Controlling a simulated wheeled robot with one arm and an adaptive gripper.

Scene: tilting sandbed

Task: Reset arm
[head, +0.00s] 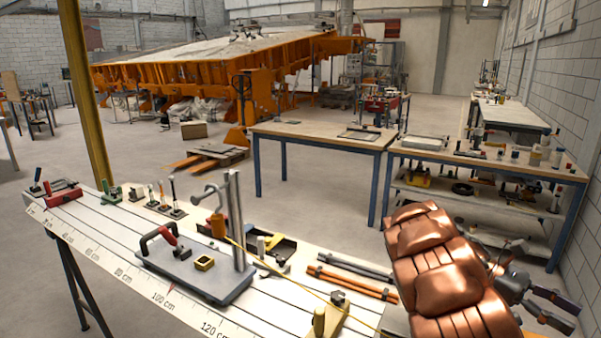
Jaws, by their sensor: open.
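My gripper (568,314) is at the lower right of the head view, with its dark fingers pointing right and downward. It is open, and I see nothing between the fingers. A large copper-coloured padded part of my arm stands in front of it and hides some of it. The gripper appears to the right of the long white bench (110,235), apart from the things on it. Behind it in the picture is the right-hand worktable (480,163).
The bench carries a grey plate with a metal post (238,220), a red-handled clamp (62,192), orange rods (350,284) and a yellow cord. A blue-legged table (320,133) stands behind. The orange sandbed (180,75) is far back. Bare floor (310,205) lies between.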

